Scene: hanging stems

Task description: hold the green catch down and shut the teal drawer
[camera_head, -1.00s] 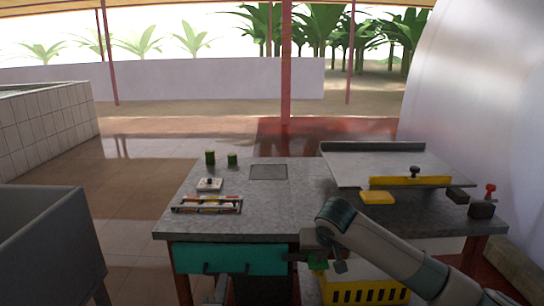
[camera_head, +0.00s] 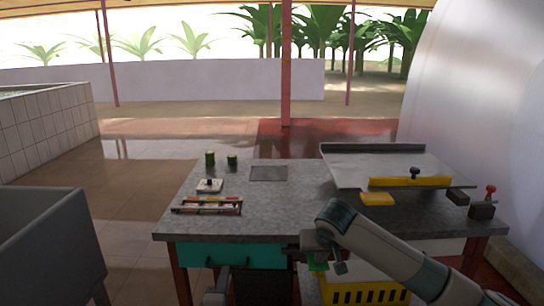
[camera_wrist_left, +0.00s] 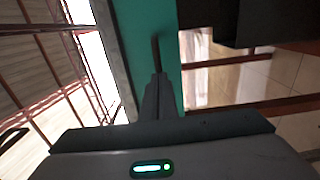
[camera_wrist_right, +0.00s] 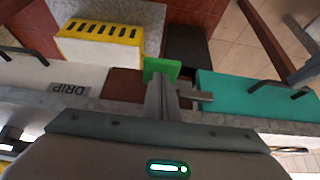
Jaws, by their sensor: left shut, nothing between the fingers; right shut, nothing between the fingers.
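The teal drawer (camera_head: 265,256) sits under the table's left front edge, its front with dark handles close beneath the tabletop. In the left wrist view the teal front (camera_wrist_left: 165,20) has a dark handle (camera_wrist_left: 155,48). My left gripper (camera_wrist_left: 160,76) is shut, its tips at or just short of that handle; I cannot tell if they touch. The green catch (camera_head: 318,266) is right of the drawer. In the right wrist view my right gripper (camera_wrist_right: 163,80) is shut with its tips against or just over the catch (camera_wrist_right: 168,66); contact is hard to judge.
A yellow crate (camera_head: 362,294) stands below the table to the right. A white front labelled DRIP (camera_wrist_right: 70,88) is on the catch's other side. The grey tabletop (camera_head: 285,213) holds a rack, green cylinders and a tilted tray. A dark bin (camera_head: 45,240) stands at the left.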

